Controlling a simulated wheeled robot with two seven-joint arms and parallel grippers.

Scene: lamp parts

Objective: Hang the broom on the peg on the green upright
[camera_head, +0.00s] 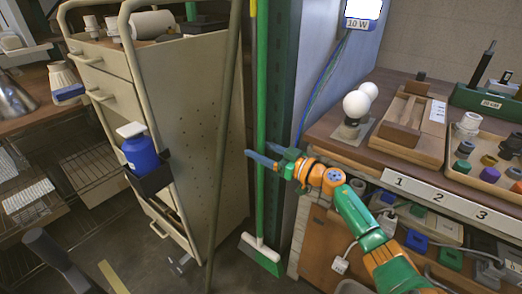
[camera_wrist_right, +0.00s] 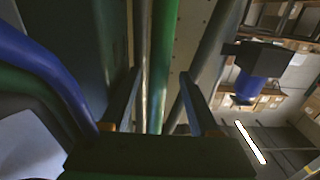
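The broom (camera_head: 260,105) stands nearly upright, with a long green handle and a pale head with green bristles (camera_head: 262,256) on the floor. The dark green upright (camera_head: 281,70) is just right of it and behind. I cannot make out a peg on it. My right gripper (camera_head: 258,151) reaches in from the right at the handle's lower half, one finger crossing in front of the handle. In the right wrist view the green handle (camera_wrist_right: 163,50) runs between the spread fingers (camera_wrist_right: 160,78), with no clear contact. My left gripper is not in view.
A grey-green pole (camera_head: 224,140) leans close left of the broom, before a beige cabinet (camera_head: 185,110) with a blue bottle (camera_head: 140,152). A workbench (camera_head: 335,140) with bulbs and trays stands right. Blue and green cables (camera_head: 322,85) hang beside the upright.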

